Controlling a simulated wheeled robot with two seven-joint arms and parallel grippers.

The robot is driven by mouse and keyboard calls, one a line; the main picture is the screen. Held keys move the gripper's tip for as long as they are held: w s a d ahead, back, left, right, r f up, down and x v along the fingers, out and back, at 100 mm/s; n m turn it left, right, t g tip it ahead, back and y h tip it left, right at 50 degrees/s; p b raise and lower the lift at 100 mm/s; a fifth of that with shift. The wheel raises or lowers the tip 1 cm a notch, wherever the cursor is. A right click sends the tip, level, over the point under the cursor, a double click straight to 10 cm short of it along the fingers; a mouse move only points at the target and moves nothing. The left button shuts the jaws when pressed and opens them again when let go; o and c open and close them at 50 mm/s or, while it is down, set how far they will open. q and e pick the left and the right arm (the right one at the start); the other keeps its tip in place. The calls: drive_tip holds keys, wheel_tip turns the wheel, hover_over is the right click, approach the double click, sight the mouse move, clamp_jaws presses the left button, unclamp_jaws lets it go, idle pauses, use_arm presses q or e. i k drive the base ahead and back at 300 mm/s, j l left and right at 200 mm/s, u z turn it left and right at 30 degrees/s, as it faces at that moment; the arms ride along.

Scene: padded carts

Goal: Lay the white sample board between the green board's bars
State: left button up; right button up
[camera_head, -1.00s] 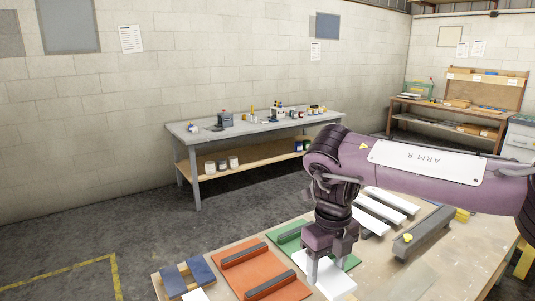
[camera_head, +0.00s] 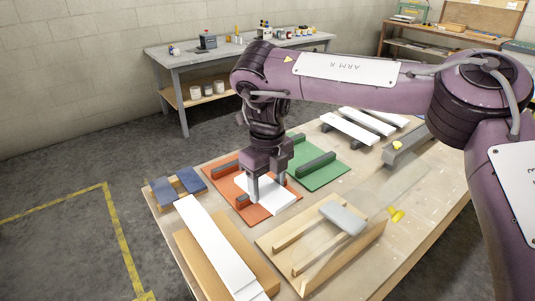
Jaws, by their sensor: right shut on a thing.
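My right gripper (camera_head: 266,188) points down and is shut on the white sample board (camera_head: 281,197). The white board is over the orange board (camera_head: 258,216) and covers part of it; I cannot tell whether it touches. The green board (camera_head: 325,175) lies to the right, behind the gripper, with dark bars (camera_head: 317,163) across it. The space between its bars looks bare, though my gripper hides its left part. My left gripper is not in view.
Blue pieces (camera_head: 177,185) lie at the table's left corner. A long white board (camera_head: 215,245) lies on wood in front. A wooden frame with a grey block (camera_head: 343,218) stands front right. White strips (camera_head: 350,129) and a grey beam (camera_head: 407,146) are at the back right.

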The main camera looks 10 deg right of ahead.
sight(301, 156)
drive_tip(key=j+u, duration=0.35)
drive_tip(key=i+j+u, duration=0.1)
drive_tip(key=j+u, duration=0.25)
drive_tip(key=i+j, duration=0.5)
drive_tip(key=i, duration=0.15)
drive_tip(key=i+j, duration=0.55)
drive_tip(key=i, duration=0.65)
drive_tip(key=i+j+z, duration=0.15)
drive_tip(key=i, duration=0.5)
drive_tip(key=i+j, duration=0.1)
drive_tip(key=i, duration=0.55)
drive_tip(key=i+l+z, duration=0.2)
drive_tip(key=z, duration=0.2)
drive_tip(key=i+z, duration=0.6)
drive_tip(key=z, duration=0.2)
drive_tip(key=i+z, duration=0.3)
drive_tip(key=z, duration=0.15)
drive_tip(key=i+j+z, duration=0.2)
drive_tip(key=z, duration=0.2)
drive_tip(key=i+l+z, duration=0.2)
drive_tip(key=z, duration=0.25)
drive_tip(key=i+l+z, duration=0.1)
drive_tip(key=i+z, duration=0.65)
drive_tip(key=z, duration=0.15)
drive_tip(key=i+j+z, duration=0.15)
drive_tip(key=i+z, duration=0.3)
drive_tip(key=i+l+z, duration=0.2)
drive_tip(key=i+j, duration=0.05)
drive_tip(key=i, duration=0.05)
